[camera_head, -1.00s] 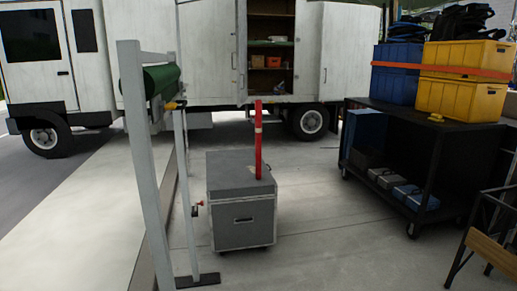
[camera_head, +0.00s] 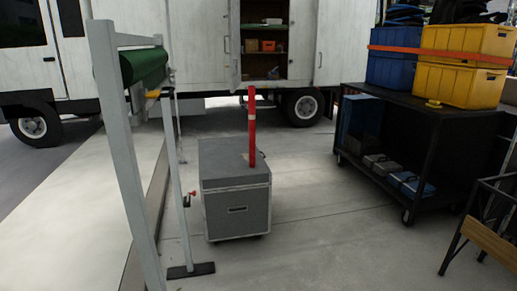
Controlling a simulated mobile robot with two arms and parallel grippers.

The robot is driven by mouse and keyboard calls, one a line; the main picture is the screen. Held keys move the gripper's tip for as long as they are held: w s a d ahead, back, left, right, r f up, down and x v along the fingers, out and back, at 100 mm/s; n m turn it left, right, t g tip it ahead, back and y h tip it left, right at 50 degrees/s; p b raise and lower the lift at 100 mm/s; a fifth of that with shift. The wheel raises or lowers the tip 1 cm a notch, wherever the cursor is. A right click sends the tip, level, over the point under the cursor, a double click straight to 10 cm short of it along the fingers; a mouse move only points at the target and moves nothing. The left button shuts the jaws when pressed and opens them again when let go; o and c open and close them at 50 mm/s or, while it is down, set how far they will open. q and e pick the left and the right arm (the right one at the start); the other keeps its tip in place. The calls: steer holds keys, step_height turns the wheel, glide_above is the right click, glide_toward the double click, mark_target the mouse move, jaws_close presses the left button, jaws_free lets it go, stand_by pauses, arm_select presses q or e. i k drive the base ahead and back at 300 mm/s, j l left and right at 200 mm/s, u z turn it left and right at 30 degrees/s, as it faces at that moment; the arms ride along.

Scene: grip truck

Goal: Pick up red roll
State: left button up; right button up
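A red roll (camera_head: 252,128) stands upright on the top of a grey wheeled case (camera_head: 237,212) in the middle of the head view. It is thin and tall, with a pale band near its upper part. Neither of my grippers shows in the head view.
A grey metal frame (camera_head: 120,150) holding a green roll (camera_head: 135,66) stands at the left. A black cart (camera_head: 452,135) with yellow crates (camera_head: 462,82) and blue crates stands at the right. A white truck (camera_head: 205,50) is behind.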

mark_target(251, 88)
steer(key=i+z, duration=0.1)
steer(key=i, duration=1.9)
